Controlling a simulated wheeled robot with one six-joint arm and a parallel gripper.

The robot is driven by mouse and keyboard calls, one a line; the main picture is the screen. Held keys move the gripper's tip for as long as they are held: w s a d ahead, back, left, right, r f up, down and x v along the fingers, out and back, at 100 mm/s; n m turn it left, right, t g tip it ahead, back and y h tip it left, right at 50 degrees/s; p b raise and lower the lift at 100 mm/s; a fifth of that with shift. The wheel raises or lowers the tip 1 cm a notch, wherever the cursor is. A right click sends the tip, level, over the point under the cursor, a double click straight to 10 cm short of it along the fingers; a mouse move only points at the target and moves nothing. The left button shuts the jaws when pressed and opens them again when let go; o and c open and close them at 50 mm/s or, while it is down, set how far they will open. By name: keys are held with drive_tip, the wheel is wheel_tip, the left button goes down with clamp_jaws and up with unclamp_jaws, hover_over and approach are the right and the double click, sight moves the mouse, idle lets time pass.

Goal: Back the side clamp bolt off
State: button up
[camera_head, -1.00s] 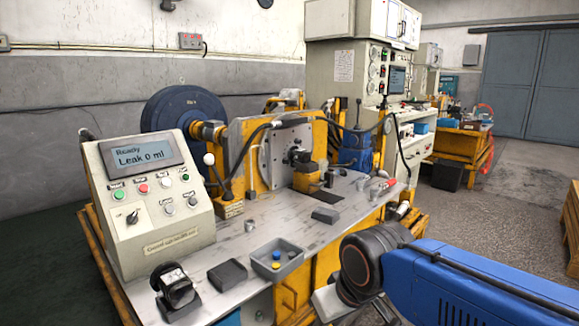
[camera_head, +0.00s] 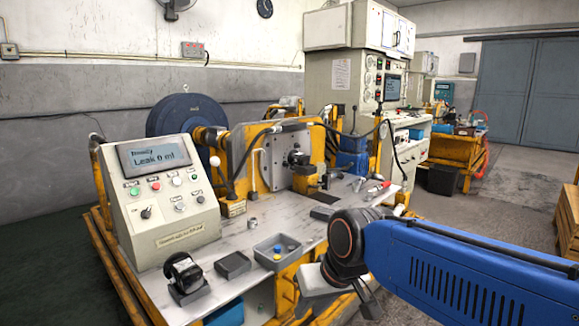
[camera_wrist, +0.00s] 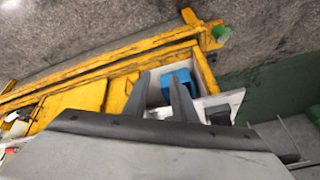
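The test bench shows in the head view with an upright grey mounting plate (camera_head: 283,158). A dark shaft part (camera_head: 297,157) sits at its middle, with a yellow clamp block (camera_head: 304,178) below it. The side clamp bolt is too small to make out. My gripper hangs below the blue arm at the bench's front right, well apart from the plate; its fingertips are not clear there. In the wrist view my gripper (camera_wrist: 158,76) points down past the yellow bench frame (camera_wrist: 120,90). Its two fingers are apart, with nothing seen held between them.
A control console (camera_head: 160,200) reading "Leak 0 ml" stands at the left. A grey tray (camera_head: 277,252) with small blue and yellow pieces, a dark block (camera_head: 233,264) and a black part on a stand (camera_head: 183,277) line the front edge. Hoses arch over the fixture.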

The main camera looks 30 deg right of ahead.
drive_tip(key=w+d+r+m+t+y, duration=0.15)
drive_tip(key=w+r+m, duration=0.25)
drive_tip(key=w, duration=0.8)
drive_tip(key=w+d+r+m+t+y, duration=0.1)
drive_tip(key=w+d+r+m+t, duration=0.3)
drive_tip(key=w, duration=0.8)
drive_tip(key=w+r+m+g+y, duration=0.1)
drive_tip(key=w+r+m, duration=0.3)
drive_tip(key=w, duration=0.8)
drive_tip(key=w+d+r+m+t, duration=0.25)
drive_tip(key=w+d+m, duration=0.25)
drive_tip(key=w+d, duration=0.95)
drive_tip(key=m+t+h, duration=0.3)
drive_tip(key=m+h, duration=0.1)
drive_tip(key=m, duration=0.3)
approach(288, 164)
drive_tip(key=x, duration=0.7)
drive_tip(key=shift+w+a+f, duration=0.1)
drive_tip(key=shift+w, duration=0.3)
clamp_jaws()
